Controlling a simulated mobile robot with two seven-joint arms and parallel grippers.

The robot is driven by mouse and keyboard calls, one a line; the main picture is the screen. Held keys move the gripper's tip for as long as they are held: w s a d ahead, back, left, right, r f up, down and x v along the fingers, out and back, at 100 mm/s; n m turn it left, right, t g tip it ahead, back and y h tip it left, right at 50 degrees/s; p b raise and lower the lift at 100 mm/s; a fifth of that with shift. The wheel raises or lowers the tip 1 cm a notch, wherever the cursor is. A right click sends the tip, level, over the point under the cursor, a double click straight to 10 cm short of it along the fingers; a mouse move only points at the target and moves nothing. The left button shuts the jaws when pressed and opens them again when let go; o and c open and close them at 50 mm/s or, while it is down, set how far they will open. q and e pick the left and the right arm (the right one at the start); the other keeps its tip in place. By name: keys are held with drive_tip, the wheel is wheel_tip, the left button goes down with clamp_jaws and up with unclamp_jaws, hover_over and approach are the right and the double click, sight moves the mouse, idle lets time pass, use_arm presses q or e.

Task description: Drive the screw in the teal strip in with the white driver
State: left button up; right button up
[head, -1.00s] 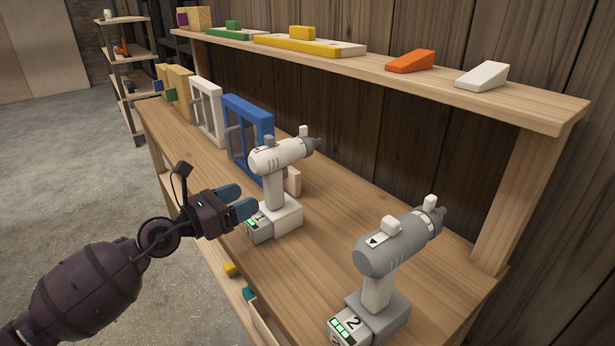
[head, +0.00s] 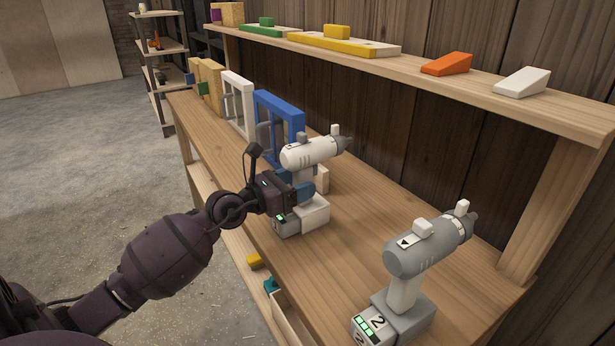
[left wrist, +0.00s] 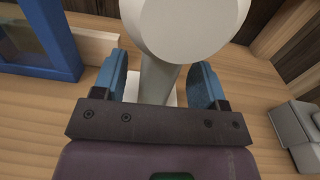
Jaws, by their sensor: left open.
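The white driver (head: 312,152) stands upright on its battery base (head: 314,214) on the wooden bench, its nose toward the back right. It also shows in the left wrist view (left wrist: 186,24). My left gripper (head: 298,184) is open, with its blue fingers on either side of the driver's handle (left wrist: 156,82). A gap shows between the fingers and the handle in the left wrist view. I cannot make out a teal strip with a screw. My right gripper is not in view.
A grey driver (head: 428,246) marked 2 stands at the bench's near right. A blue frame (head: 278,105) and a white frame (head: 238,98) stand behind the white driver. A shelf (head: 385,62) with coloured blocks runs above. Bare bench (head: 360,225) lies between the drivers.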

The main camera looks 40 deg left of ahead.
sight(308, 177)
use_arm(q)
drive_tip(key=shift+x, duration=1.5)
drive_tip(key=shift+c, duration=0.5)
clamp_jaws()
drive_tip(key=shift+a+r, duration=0.1)
drive_tip(key=shift+r, duration=0.1)
